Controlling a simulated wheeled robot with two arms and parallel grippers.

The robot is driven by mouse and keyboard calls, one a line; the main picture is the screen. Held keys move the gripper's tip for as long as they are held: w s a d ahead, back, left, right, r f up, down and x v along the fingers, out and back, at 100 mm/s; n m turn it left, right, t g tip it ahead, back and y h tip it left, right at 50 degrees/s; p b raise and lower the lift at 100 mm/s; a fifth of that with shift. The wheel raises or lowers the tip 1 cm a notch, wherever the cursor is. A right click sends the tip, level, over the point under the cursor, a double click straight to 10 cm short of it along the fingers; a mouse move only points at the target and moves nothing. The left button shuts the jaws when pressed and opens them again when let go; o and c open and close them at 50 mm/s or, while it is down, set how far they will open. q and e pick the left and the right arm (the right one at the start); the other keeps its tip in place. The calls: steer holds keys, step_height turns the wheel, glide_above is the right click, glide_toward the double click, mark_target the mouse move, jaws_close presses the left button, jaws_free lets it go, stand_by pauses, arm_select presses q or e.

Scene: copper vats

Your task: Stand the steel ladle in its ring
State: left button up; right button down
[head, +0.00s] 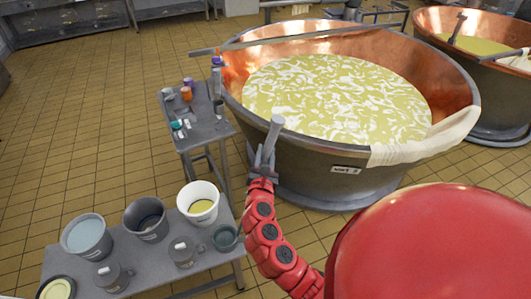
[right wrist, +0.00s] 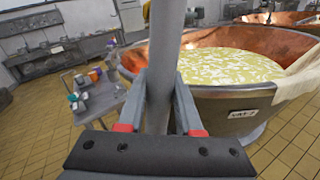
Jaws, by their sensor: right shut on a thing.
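My right gripper (head: 264,166) is shut on a grey steel rod, which looks like the handle of the steel ladle (head: 273,134). The rod stands up from the jaws, tilted slightly, in front of the big copper vat (head: 345,170). In the right wrist view the ladle (right wrist: 160,60) runs up between the two fingers of my gripper (right wrist: 160,92) and out of the top of the picture. I cannot make out its bowl. I cannot clearly make out the ring; a small dark cylinder (head: 218,107) stands at the right edge of the small side table. My left gripper is not in view.
The narrow side table (head: 205,134) holds bottles and small items, left of the vat. A low grey bench (head: 150,268) at lower left carries several buckets and jugs. A long bar (head: 300,38) lies across the vat; cloth (head: 425,143) hangs over its rim. Tiled floor at left is clear.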

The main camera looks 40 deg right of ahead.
stand_by(0.3)
steer(key=c, duration=0.5)
jaws_free()
steer(key=v, duration=1.7)
steer(key=shift+s, duration=0.2)
steer(key=shift+a, duration=0.1)
